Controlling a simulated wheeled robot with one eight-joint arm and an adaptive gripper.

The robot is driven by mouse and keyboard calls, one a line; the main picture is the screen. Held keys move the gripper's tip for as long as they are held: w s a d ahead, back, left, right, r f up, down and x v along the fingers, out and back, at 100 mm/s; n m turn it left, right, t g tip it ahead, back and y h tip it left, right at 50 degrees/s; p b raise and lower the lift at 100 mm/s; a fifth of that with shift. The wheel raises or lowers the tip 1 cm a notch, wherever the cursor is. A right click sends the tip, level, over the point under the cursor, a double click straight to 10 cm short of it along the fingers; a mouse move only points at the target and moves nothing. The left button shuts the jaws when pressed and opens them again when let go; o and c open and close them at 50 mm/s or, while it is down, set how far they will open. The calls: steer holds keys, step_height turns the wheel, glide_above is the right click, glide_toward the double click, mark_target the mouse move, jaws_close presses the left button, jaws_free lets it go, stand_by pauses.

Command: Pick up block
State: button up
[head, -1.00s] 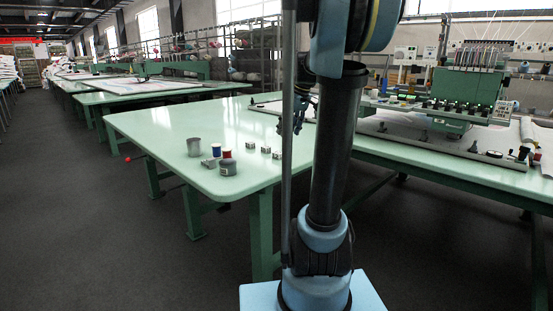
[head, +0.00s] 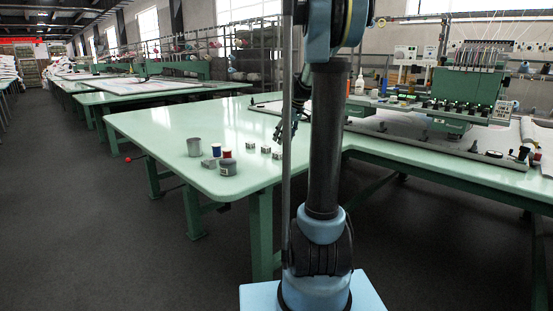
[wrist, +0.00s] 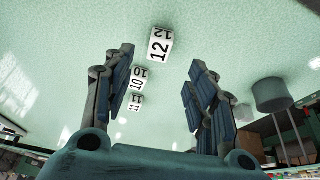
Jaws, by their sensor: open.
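Three small blocks stand on the pale green table (head: 160,125). In the head view they are a left block (head: 250,147), a middle block (head: 265,149) and a right block (head: 277,154). In the wrist view they show white numbered faces: block 12 (wrist: 160,45), block 10 (wrist: 140,79) and block 11 (wrist: 135,102). My gripper (wrist: 158,62) is open and empty. Block 12 shows beyond and between the fingertips; blocks 10 and 11 show between the fingers, near the left one. In the head view my gripper (head: 285,131) is partly hidden behind my arm, close to the blocks.
Left of the blocks stand a grey cup (head: 194,147), a blue spool (head: 216,150), a red spool (head: 227,153), a grey tin (head: 228,167) and a small metal piece (head: 209,163). An embroidery machine (head: 465,95) is at the right. The table's left part is clear.

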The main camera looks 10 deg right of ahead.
mark_target(278, 152)
steer(key=shift+x, duration=4.25)
steer(key=shift+c, duration=0.3)
steer(key=c, duration=1.1)
